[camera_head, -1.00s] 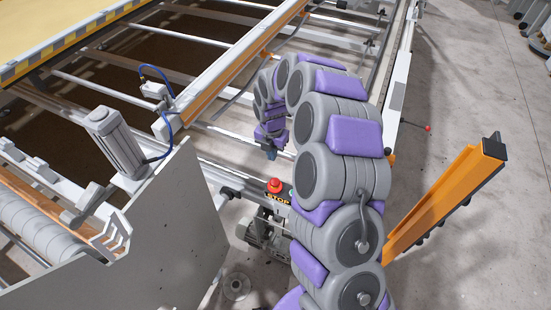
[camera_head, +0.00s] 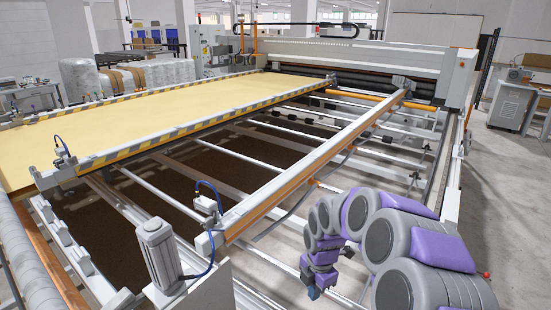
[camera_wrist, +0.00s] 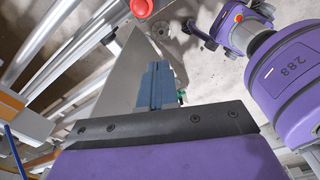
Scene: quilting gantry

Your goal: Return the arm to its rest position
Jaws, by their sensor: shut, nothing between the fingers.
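My arm curls up from the lower right of the head view in grey and purple segments, its end bent downward. My gripper (camera_head: 312,291) is at the low end of that curl, in front of the frame rails, and looks small there. In the wrist view my gripper (camera_wrist: 157,84) shows as two blue fingers lying together, with nothing between them. A grey panel edge lies behind the fingers; whether they touch it I cannot tell. Another purple part of my own body, marked 288, shows at the right of the wrist view.
The quilting gantry (camera_head: 285,185) has long rails near my arm. A yellow padded bed (camera_head: 170,108) lies at left. A motor cylinder (camera_head: 160,252) stands at lower left. A red stop button (camera_wrist: 141,7) is at the wrist view's top. Concrete floor (camera_head: 510,190) is open at right.

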